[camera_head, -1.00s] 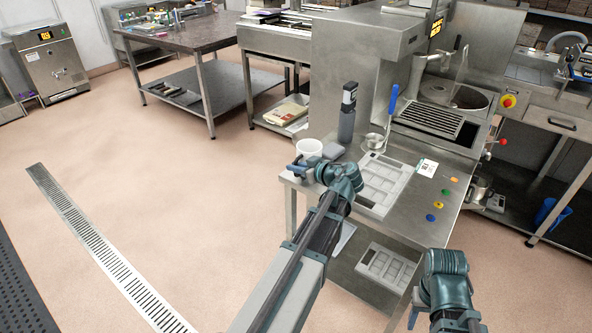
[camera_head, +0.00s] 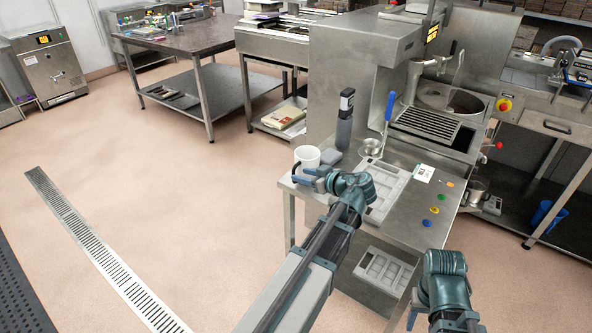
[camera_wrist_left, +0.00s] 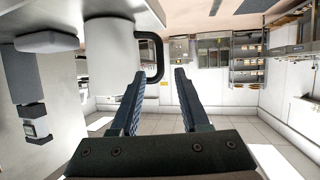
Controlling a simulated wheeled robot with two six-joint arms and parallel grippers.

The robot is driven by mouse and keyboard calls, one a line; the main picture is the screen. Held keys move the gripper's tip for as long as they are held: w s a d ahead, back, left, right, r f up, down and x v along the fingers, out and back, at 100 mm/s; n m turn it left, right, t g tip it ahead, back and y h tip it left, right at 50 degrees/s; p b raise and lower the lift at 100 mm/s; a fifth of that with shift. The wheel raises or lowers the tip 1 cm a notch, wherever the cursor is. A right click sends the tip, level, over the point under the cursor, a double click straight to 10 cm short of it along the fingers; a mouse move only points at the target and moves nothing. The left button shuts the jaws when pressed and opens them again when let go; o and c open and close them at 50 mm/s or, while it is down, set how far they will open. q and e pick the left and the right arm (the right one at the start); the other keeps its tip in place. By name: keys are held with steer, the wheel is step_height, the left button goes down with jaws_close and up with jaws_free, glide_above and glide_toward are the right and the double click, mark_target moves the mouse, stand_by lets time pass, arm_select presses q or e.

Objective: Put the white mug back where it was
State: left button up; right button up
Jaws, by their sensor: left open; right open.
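The white mug (camera_head: 307,155) stands on the left edge of the steel worktop (camera_head: 424,206). My left gripper (camera_head: 297,175) is open beside the near side of the mug. In the left wrist view the picture is upside down and the mug (camera_wrist_left: 110,62) shows close, with its dark handle (camera_wrist_left: 160,58) in line with the gap between the open fingers (camera_wrist_left: 158,76). I cannot tell whether a finger touches it. My right gripper (camera_head: 414,312) is open and empty, low at the front right, partly hidden by its wrist.
A grey block (camera_head: 331,157) and a dark grey bottle (camera_head: 345,120) stand just behind the mug. A ladle with a blue handle (camera_head: 389,107), a grey mould tray (camera_head: 386,188) and coloured buttons (camera_head: 435,210) are to the right. Floor left of the worktop is clear.

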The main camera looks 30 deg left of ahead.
arm_select(q)
steer(key=p+v, duration=0.2)
steer(key=v, duration=0.5)
steer(key=s+d+f+m+g+h, duration=0.2)
steer(key=s+d+f+m+h, duration=0.4)
steer(key=d, duration=0.6)
steer(key=s+d+f+m+g+h, duration=0.2)
steer(key=s+d+f+m+h, duration=0.3)
steer(key=s+d+m, duration=0.6)
step_height(320, 180, down, 2)
steer(key=shift+d+f+m+h, duration=0.2)
steer(key=shift+d+m+h, duration=0.2)
steer(key=shift+d+m, duration=0.6)
